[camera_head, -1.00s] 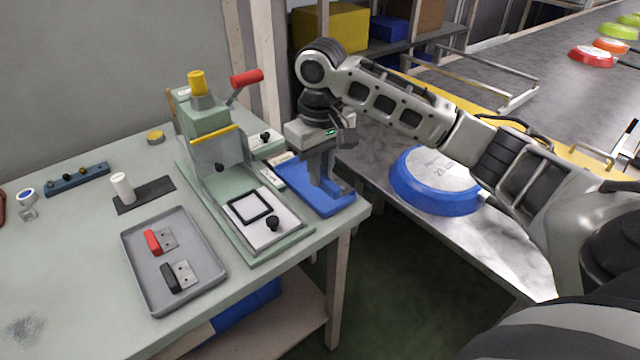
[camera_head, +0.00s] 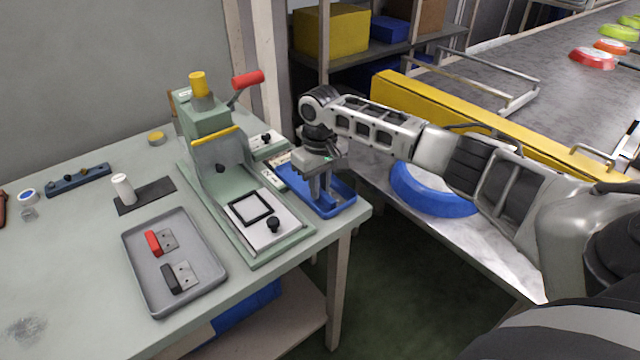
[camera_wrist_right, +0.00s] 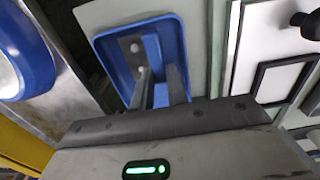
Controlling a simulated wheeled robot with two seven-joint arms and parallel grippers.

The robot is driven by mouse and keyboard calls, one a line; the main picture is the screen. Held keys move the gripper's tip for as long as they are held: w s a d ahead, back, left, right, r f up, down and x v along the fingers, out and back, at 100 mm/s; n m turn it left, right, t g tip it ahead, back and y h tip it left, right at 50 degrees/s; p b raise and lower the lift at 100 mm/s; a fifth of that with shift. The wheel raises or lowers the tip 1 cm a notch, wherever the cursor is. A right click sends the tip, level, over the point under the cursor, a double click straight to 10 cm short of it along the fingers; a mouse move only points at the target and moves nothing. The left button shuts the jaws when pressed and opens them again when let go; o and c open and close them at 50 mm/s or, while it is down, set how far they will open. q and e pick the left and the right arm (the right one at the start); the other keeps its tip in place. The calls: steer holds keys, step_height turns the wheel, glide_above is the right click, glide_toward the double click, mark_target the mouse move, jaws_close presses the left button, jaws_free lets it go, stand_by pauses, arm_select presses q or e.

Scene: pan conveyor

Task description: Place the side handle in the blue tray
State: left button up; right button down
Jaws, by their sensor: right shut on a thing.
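The blue tray (camera_head: 346,212) sits at the right front corner of the workbench, and it also shows in the right wrist view (camera_wrist_right: 104,62). My right gripper (camera_head: 322,198) points down into the tray. In the right wrist view its fingers (camera_wrist_right: 157,78) are shut on the side handle (camera_wrist_right: 154,52), a blue grip with a grey metal plate with holes. The handle is within the tray's outline, low over its floor; I cannot tell whether it touches the floor. The fingers partly hide the handle. My left gripper is out of view.
A green press (camera_head: 215,150) with a red lever stands just left of the blue tray. A grey tray (camera_head: 197,292) holds a red and a black handle. A blue pan (camera_head: 425,192) lies on the metal surface to the right, partly behind my right arm.

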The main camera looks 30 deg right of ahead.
steer(key=c, duration=1.4)
jaws_free()
steer(key=shift+f, duration=0.1)
step_height(320, 180, up, 12)
steer(key=shift+r, duration=0.2)
steer(key=shift+f, duration=0.1)
